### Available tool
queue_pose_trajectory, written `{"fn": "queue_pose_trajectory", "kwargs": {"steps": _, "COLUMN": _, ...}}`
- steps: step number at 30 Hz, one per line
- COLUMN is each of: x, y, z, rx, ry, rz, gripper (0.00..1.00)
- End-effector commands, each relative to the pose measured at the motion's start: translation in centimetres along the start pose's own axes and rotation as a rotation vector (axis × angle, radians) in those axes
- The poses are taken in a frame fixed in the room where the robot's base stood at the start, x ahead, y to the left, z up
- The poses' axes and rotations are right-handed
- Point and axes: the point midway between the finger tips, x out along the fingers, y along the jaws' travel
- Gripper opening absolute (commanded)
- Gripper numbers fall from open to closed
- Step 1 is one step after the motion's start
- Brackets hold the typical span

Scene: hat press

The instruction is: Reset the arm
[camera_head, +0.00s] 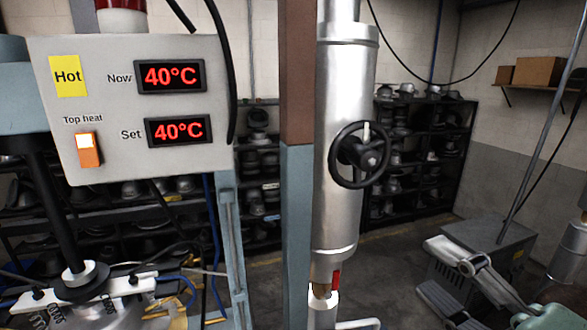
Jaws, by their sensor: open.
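My gripper is not in view. The hat press control box (128,150) fills the upper left. Its upper display (170,77), labelled Now, reads 40°C in red. Its lower display (180,131), labelled Set, also reads 40°C. An orange Top heat switch (88,150) sits at the lower left of the box and its upper part glows. A yellow Hot label (68,76) is above it. A large silver cylinder (338,215) with a black handwheel (359,155) stands upright in the middle.
A blue and brown post (297,190) stands just left of the cylinder. Black shelves (425,150) of metal hat forms line the back wall. A grey box (497,250) stands on the floor at right. Press parts, cables and hoses crowd the lower left.

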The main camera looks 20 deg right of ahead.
Motion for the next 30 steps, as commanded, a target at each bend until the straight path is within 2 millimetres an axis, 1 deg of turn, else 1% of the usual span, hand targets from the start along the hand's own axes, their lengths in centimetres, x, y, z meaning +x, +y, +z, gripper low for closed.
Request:
{"fn": "queue_pose_trajectory", "kwargs": {"steps": 1, "x": 1.3, "y": 1.4, "z": 1.3, "rx": -0.041, "ry": -0.014, "rz": 0.011, "gripper": 0.53}}
{"fn": "queue_pose_trajectory", "kwargs": {"steps": 5, "x": 4.3, "y": 5.5, "z": 4.8, "rx": -0.206, "ry": -0.033, "rz": 0.051, "gripper": 0.53}}
{"fn": "queue_pose_trajectory", "kwargs": {"steps": 8, "x": 6.3, "y": 9.5, "z": 8.8, "rx": -0.381, "ry": -0.063, "rz": 0.097, "gripper": 0.53}}
{"fn": "queue_pose_trajectory", "kwargs": {"steps": 9, "x": 7.0, "y": 11.6, "z": 10.8, "rx": -0.47, "ry": -0.083, "rz": 0.124, "gripper": 0.53}}
{"fn": "queue_pose_trajectory", "kwargs": {"steps": 10, "x": 7.4, "y": 13.2, "z": 12.5, "rx": -0.549, "ry": -0.101, "rz": 0.144, "gripper": 0.53}}
{"fn": "queue_pose_trajectory", "kwargs": {"steps": 11, "x": 7.6, "y": 14.9, "z": 14.4, "rx": -0.635, "ry": -0.123, "rz": 0.165, "gripper": 0.53}}
{"fn": "queue_pose_trajectory", "kwargs": {"steps": 12, "x": 7.7, "y": 17.2, "z": 16.8, "rx": -0.758, "ry": -0.158, "rz": 0.195, "gripper": 0.53}}
{"fn": "queue_pose_trajectory", "kwargs": {"steps": 15, "x": 6.8, "y": 22.2, "z": 22.0, "rx": -1.064, "ry": -0.248, "rz": 0.252, "gripper": 0.53}}
{"fn": "queue_pose_trajectory", "kwargs": {"steps": 18, "x": 5.2, "y": 25.5, "z": 25.2, "rx": -1.306, "ry": -0.324, "rz": 0.28, "gripper": 0.53}}
{"fn": "queue_pose_trajectory", "kwargs": {"steps": 21, "x": 4.2, "y": 27.1, "z": 26.7, "rx": -1.444, "ry": -0.368, "rz": 0.291, "gripper": 0.53}}
{"fn": "queue_pose_trajectory", "kwargs": {"steps": 22, "x": 4.1, "y": 27.3, "z": 26.8, "rx": -1.466, "ry": -0.373, "rz": 0.293, "gripper": 0.53}}
{"fn": "queue_pose_trajectory", "kwargs": {"steps": 30, "x": 4.1, "y": 27.4, "z": 26.8, "rx": -1.484, "ry": -0.375, "rz": 0.294, "gripper": 0.53}}
